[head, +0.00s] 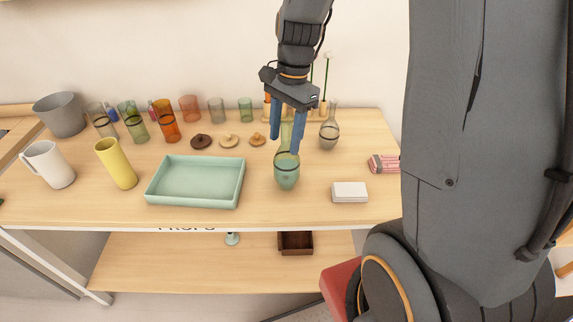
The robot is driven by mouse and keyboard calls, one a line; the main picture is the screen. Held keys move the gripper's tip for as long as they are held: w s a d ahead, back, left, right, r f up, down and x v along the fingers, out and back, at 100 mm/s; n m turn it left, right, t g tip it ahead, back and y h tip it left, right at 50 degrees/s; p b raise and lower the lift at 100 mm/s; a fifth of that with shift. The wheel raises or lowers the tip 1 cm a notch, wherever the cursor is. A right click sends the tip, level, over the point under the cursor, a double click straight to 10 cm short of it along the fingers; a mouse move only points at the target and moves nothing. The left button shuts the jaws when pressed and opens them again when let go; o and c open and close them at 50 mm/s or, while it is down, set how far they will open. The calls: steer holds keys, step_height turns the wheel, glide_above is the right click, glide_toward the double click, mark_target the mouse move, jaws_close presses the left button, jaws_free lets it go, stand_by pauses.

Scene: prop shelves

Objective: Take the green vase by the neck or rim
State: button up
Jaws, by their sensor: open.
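The green vase (287,172) stands upright on the wooden shelf top, right of the green tray. It is translucent, with a round body, a dark band and a slim neck. My gripper (286,144) comes down from above with its two blue fingers apart, one on each side of the vase's neck in the picture. The gripper is open. I cannot tell whether either finger touches the glass. The rim is partly hidden behind the gripper.
The green tray (195,182) lies left of the vase, and a white box (349,192) sits at its right. A clear grey vase (329,130) stands close behind on the right. Several coloured glasses line the back left. A yellow vase (117,164) and white pitcher (48,165) stand further left.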

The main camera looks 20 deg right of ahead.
steer(key=shift+c, duration=0.3)
jaws_close()
stand_by(1.1)
